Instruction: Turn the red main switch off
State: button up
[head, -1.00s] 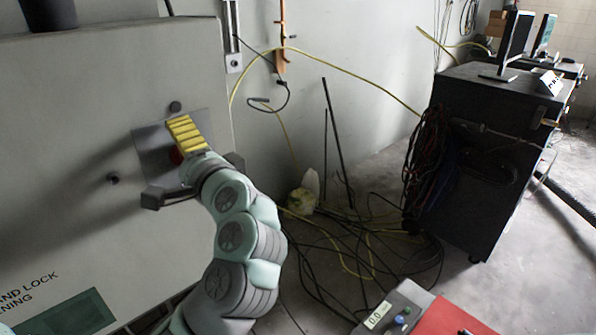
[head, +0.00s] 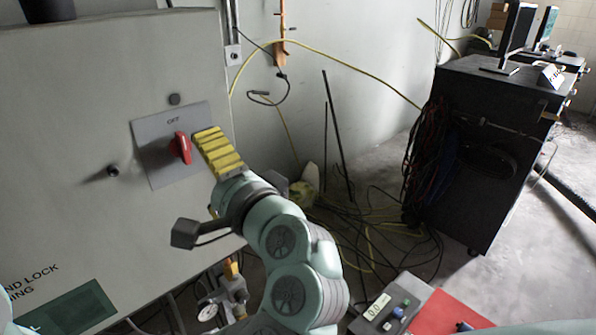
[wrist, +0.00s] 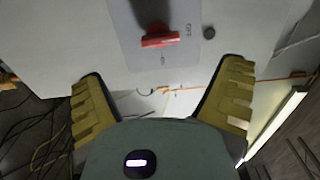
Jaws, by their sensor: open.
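The red main switch (head: 181,148) sits on a grey plate (head: 155,165) on the large grey cabinet. In the head view its handle stands roughly upright, its upper end toward the OFF label. The wrist view shows the red handle (wrist: 158,39) lying across the picture, in line with the label at its right. My gripper (head: 218,153) is beside the plate, to the right of the switch and apart from it. Its yellow fingers are spread wide with nothing between them in the wrist view (wrist: 163,75). One finger is largely hidden in the head view.
A dark round knob (head: 174,99) is above the plate and a dark stud (head: 113,171) to its left. A gauge with piping (head: 208,311) is below my arm. Cables (head: 365,235) lie on the floor at right, near a black cabinet (head: 490,120).

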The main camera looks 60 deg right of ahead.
jog(key=shift+v, duration=1.15)
